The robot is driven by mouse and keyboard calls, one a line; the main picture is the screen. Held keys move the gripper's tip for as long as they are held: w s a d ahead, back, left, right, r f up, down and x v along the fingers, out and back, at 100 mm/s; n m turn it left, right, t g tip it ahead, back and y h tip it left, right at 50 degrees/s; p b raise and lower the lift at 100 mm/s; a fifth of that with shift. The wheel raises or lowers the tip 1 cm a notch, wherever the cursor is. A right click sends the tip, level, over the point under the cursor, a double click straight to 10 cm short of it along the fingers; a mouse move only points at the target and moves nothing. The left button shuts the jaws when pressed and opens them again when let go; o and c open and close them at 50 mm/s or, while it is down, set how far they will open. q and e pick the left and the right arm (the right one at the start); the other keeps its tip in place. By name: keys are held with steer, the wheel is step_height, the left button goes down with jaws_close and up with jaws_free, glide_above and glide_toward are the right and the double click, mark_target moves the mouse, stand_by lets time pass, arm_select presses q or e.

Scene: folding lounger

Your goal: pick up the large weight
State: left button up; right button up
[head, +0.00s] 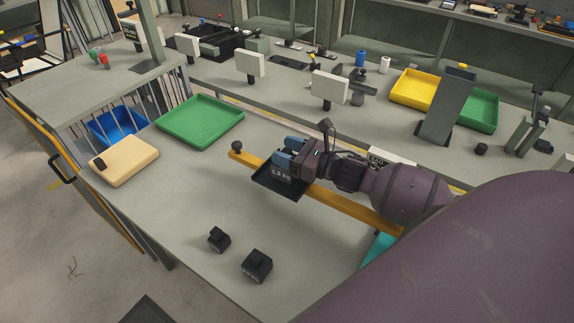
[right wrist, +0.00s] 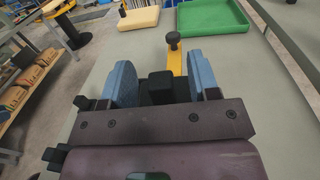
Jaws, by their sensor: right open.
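The large weight (head: 284,175), a black block with a white "KG" label, sits on a black tray (head: 272,188) on the yellow beam (head: 350,207). My right gripper (head: 289,152) is at it, its two blue fingers open on either side of the weight's top. In the right wrist view my right gripper (right wrist: 163,80) has the black knob of the weight (right wrist: 160,90) between its fingers, with a gap showing on the left side. Whether the right finger touches it I cannot tell. The lower part of the weight is hidden there. My left gripper is not in view.
Two smaller black weights, one (head: 219,239) and another (head: 257,265), stand on the grey table in front. A green tray (head: 200,120) and a tan board (head: 125,160) lie to the left. A blue bin (head: 117,125) is behind the board. The table's front left is clear.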

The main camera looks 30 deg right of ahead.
jaws_close()
stand_by(1.2)
steer(key=shift+r, duration=0.15)
